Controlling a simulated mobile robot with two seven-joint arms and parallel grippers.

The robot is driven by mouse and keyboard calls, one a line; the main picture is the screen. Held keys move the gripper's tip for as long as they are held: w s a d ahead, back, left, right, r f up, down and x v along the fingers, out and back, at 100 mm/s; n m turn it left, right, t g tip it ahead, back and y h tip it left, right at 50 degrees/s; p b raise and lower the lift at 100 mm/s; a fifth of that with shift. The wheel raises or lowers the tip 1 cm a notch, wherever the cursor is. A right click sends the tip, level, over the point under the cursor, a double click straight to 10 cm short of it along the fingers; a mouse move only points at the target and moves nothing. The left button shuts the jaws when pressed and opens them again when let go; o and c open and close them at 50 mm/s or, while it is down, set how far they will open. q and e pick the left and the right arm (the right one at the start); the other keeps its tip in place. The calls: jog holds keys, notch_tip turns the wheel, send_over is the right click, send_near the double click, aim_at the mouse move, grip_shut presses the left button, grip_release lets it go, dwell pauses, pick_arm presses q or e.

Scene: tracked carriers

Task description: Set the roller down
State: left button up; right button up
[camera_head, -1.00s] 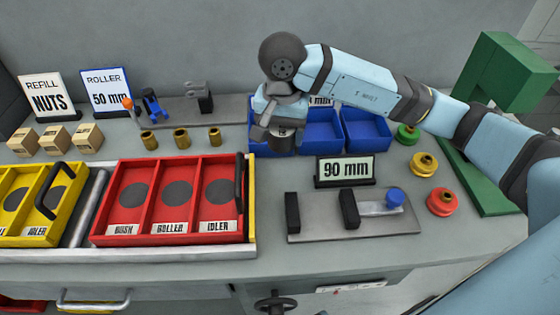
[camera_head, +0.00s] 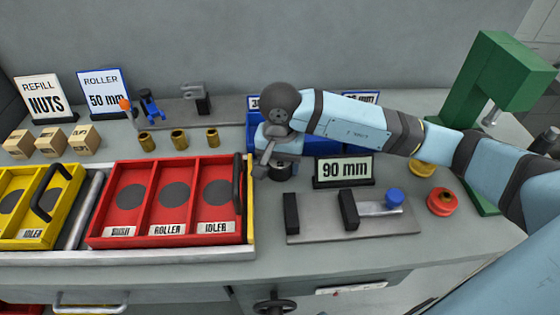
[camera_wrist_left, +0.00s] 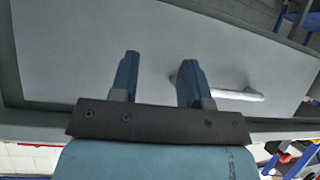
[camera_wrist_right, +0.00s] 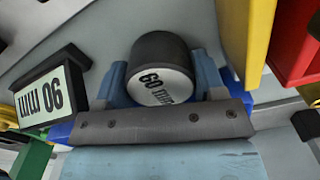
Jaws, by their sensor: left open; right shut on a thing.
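The roller (camera_wrist_right: 158,68) is a dark cylinder with a white end face that appears to read 60 mm. It is between the fingers of my right gripper (camera_wrist_right: 163,85), which is shut on it. In the head view the roller (camera_head: 281,171) shows under my right gripper (camera_head: 272,158), low over the grey bench, between the red tray and the 90 mm sign. I cannot tell whether it touches the bench. My left gripper (camera_wrist_left: 156,78) is open and empty in front of a pale grey panel with a bar handle; it is outside the head view.
The red tray (camera_head: 168,240) with three compartments stands left. The 90 mm sign (camera_head: 344,171) and a grey plate with black blocks (camera_head: 300,235) are right and in front. Blue bins (camera_head: 322,145) stand behind. A red spool (camera_head: 441,202) and green frame (camera_head: 500,75) are farther right.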

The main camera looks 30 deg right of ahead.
jog(key=o, duration=1.1)
jog(key=shift+f, duration=0.1)
